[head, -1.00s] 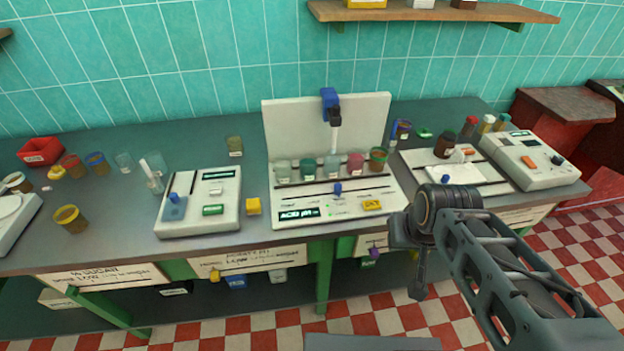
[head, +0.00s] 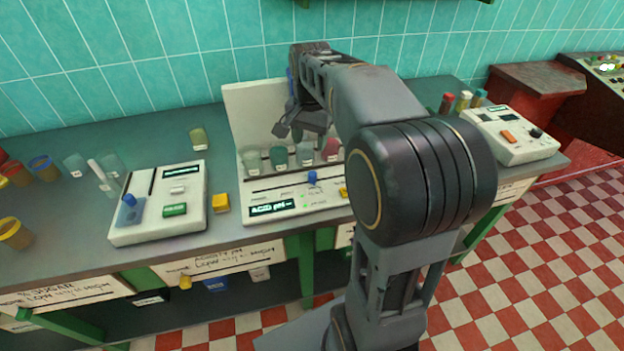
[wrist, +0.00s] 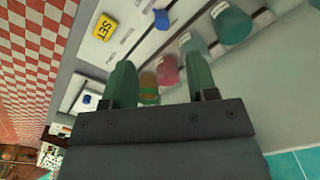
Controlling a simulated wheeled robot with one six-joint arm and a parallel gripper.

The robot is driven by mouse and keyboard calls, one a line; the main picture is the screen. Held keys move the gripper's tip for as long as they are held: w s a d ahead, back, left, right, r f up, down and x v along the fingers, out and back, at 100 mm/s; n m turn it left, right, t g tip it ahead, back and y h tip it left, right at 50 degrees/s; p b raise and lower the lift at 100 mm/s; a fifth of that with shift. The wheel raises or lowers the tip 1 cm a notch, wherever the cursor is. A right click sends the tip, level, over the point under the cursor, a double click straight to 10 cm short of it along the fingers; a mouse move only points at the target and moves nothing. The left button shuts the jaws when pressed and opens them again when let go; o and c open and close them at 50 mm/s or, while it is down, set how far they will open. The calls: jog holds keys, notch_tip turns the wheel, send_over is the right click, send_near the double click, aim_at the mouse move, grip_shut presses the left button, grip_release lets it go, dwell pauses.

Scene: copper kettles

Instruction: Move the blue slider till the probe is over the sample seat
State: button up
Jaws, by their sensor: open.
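The white acid pH machine (head: 240,101) stands on the bench with a blue slider (head: 312,177) on a slot in its front deck. In the wrist view a blue knob (wrist: 161,19) sits on a dark slot near the top, beyond my fingers. Several sample cups, one pink (head: 330,149), stand in a row behind the slider. My gripper (head: 289,131) is open and empty above the cups, apart from the slider; its two green-grey fingers also show in the wrist view (wrist: 160,75). My arm hides most of the probe and its blue mount (head: 291,84). I cannot tell which place is the sample seat.
A yellow SET button (wrist: 105,27) lies beside the slot. A grey-white device (head: 510,135) stands right. My arm covers the bench between.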

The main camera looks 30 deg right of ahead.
aim_at(313, 173)
jog(key=shift+m, duration=0.7)
jog(key=f, duration=0.4)
jog(key=w+d+f+b, duration=0.1)
jog(key=f, duration=0.9)
jog(key=shift+w+d+f+b, duration=0.15)
jog(key=shift+w+d+b, duration=0.15)
jog(key=shift+b, duration=0.1)
grip_shut()
